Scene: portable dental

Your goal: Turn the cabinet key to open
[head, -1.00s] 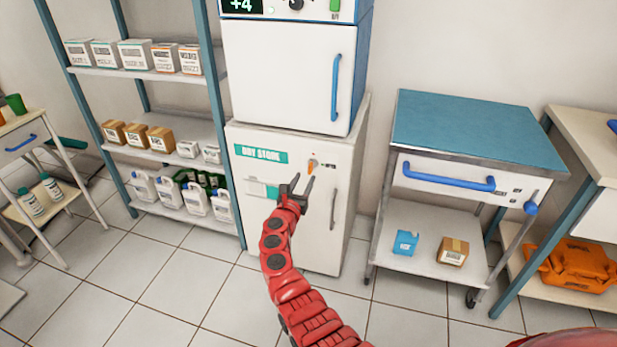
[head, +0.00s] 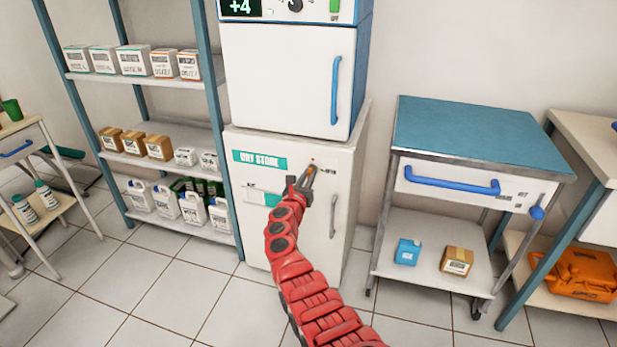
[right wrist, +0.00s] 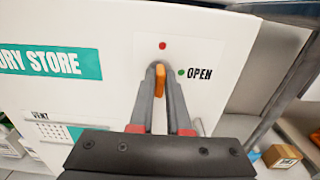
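The cabinet key (right wrist: 160,80) is a small orange grip on the front of the white DRY STORE cabinet (head: 338,190). In the right wrist view it stands about upright, pointing toward a red dot (right wrist: 163,45). A green dot (right wrist: 181,72) beside the word OPEN lies to its right. My right gripper (right wrist: 160,70) has one finger on each side of the key and looks shut on it. In the head view my right gripper (head: 306,178) is at the key panel and partly hides it. The cabinet door is shut. My left gripper is not in view.
A white appliance with a blue handle (head: 336,90) stands on the cabinet. A shelf rack (head: 180,75) with boxes and jugs is to the left. A blue-topped cart (head: 475,135) stands to the right. Tiled floor in front is clear.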

